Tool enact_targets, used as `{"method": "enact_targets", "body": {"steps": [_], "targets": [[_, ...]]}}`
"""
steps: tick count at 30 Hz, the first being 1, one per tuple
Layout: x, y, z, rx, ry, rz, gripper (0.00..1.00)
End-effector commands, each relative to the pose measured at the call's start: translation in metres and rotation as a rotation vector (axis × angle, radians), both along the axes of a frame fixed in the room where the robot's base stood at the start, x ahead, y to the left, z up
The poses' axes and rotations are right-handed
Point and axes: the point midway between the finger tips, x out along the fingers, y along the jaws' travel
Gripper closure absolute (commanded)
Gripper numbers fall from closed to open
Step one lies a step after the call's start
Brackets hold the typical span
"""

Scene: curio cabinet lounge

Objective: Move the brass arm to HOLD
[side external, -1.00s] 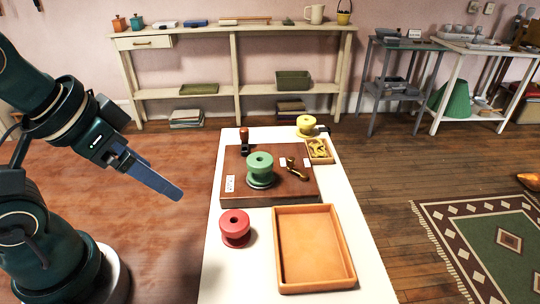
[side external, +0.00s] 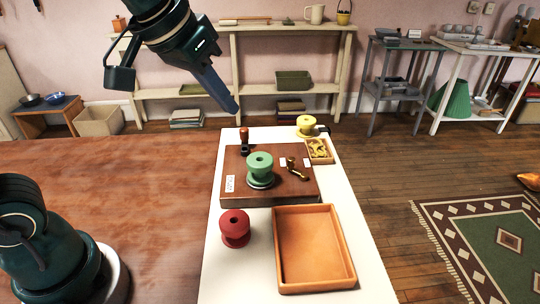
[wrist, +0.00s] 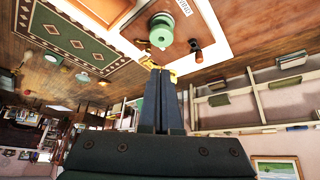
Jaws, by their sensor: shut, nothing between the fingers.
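The brass arm (side external: 297,170) is a small lever with a dark knob, on the right part of a brown wooden board (side external: 240,193). A small white label (side external: 283,162) is on its left and another (side external: 307,163) on its right; their lettering is too small to read. The lever slants down to the right from its knob. My gripper (side external: 234,108) is shut and empty, high up and behind the board's far left corner, well apart from the brass arm.
A green spool (side external: 260,167) and a wooden-handled lever (side external: 244,136) stand on the board. A red spool (side external: 235,230) and an orange tray (side external: 281,285) are in front. A yellow spool (side external: 305,124) and small box (side external: 331,158) stand at the far right of the white table (side external: 222,280).

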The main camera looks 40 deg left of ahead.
Motion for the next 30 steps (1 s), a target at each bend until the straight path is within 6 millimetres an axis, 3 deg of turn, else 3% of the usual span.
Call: {"method": "enact_targets", "body": {"steps": [6, 12, 18, 30], "targets": [[0.044, -0.014, -0.019, 0.006, 0.054, -0.022, 1.00], [0.064, -0.024, -0.043, 0.016, 0.106, -0.044, 1.00], [0.065, -0.028, -0.060, 0.021, 0.151, -0.055, 1.00], [0.065, -0.028, -0.063, 0.021, 0.156, -0.057, 1.00]]}}
